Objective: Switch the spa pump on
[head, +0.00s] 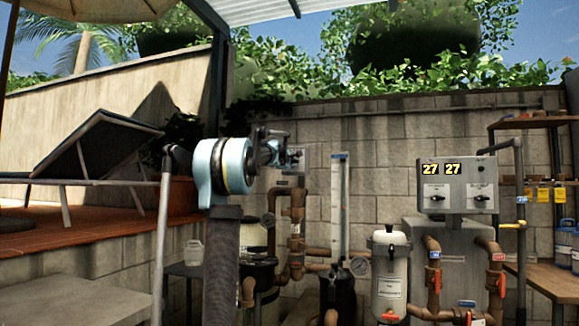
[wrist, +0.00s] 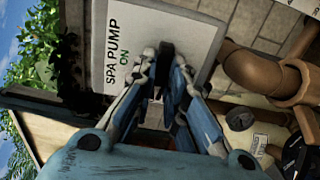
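The spa pump switch panel is a pale grey plate (wrist: 152,27) marked "SPA PUMP" and "ON", turned on its side in the wrist view. In the head view the small grey panel (head: 304,158) is on the block wall, partly behind my gripper (head: 292,158). I see nothing clearly held.
Brown pipes (head: 297,200) run below the panel, with a clear tube (head: 339,200) to the right. A grey control box (head: 457,186) shows 27 and 27. A white filter canister (head: 389,280) stands lower right. A lounger (head: 95,150) is on the raised deck at left.

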